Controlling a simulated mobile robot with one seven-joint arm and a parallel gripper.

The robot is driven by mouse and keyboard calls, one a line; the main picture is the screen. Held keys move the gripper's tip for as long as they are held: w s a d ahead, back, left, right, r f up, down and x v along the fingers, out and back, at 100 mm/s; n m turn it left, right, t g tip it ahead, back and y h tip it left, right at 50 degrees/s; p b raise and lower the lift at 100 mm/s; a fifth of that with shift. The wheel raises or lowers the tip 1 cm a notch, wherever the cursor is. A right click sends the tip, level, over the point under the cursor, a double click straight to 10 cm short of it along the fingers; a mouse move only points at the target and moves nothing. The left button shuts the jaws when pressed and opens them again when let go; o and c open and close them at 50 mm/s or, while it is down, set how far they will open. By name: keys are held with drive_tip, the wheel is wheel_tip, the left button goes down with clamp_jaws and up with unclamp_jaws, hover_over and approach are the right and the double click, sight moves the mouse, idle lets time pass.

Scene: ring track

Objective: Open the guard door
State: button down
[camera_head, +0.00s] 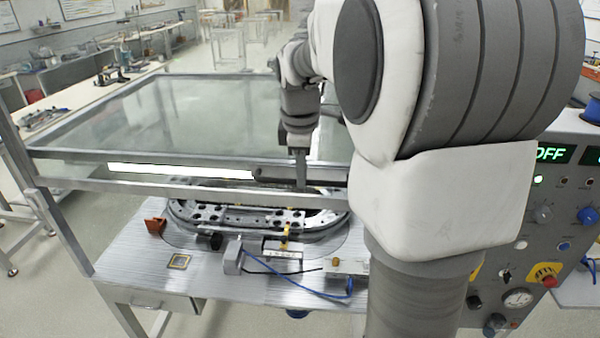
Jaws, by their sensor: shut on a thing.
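The guard door (200,189) is a clear panel in a grey metal frame above the front of the worktable. Its lower rail hangs above the tabletop, with the ring track (235,217) visible below it. A dark horizontal handle (268,174) sits along the rail, right of centre. My gripper (301,183) points down at the handle and is shut on it. My own arm covers the right part of the door and frame, and the fingertips are small and hard to make out.
A control panel (543,230) with knobs, a gauge and a lit OFF display stands at the right. A frame post (55,220) stands at the left.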

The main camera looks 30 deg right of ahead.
drive_tip(key=c, duration=0.8)
unclamp_jaws()
drive_tip(key=shift+c, duration=0.2)
wheel_tip(320, 180, up, 17)
drive_tip(key=s+a, duration=0.1)
drive_tip(key=s, duration=0.1)
drive_tip(key=shift+s+a, duration=0.35)
drive_tip(key=shift+a, duration=0.05)
drive_tip(key=s+a+f+m+t+b, duration=0.2)
drive_tip(key=s+a+f+m, duration=0.3)
drive_tip(key=s+f, duration=0.3)
drive_tip(key=s+a+f+m+t+y+b, duration=0.1)
drive_tip(key=s+a+f+m+b, duration=0.2)
drive_tip(key=s+a+f+m, duration=0.3)
drive_tip(key=s+a+f, duration=0.1)
drive_tip(key=s+f, duration=0.2)
drive_tip(key=f, duration=0.3)
drive_tip(key=shift+a+f+t, duration=0.25)
drive_tip(key=shift+f+t, duration=0.1)
drive_tip(key=shift+t, duration=0.05)
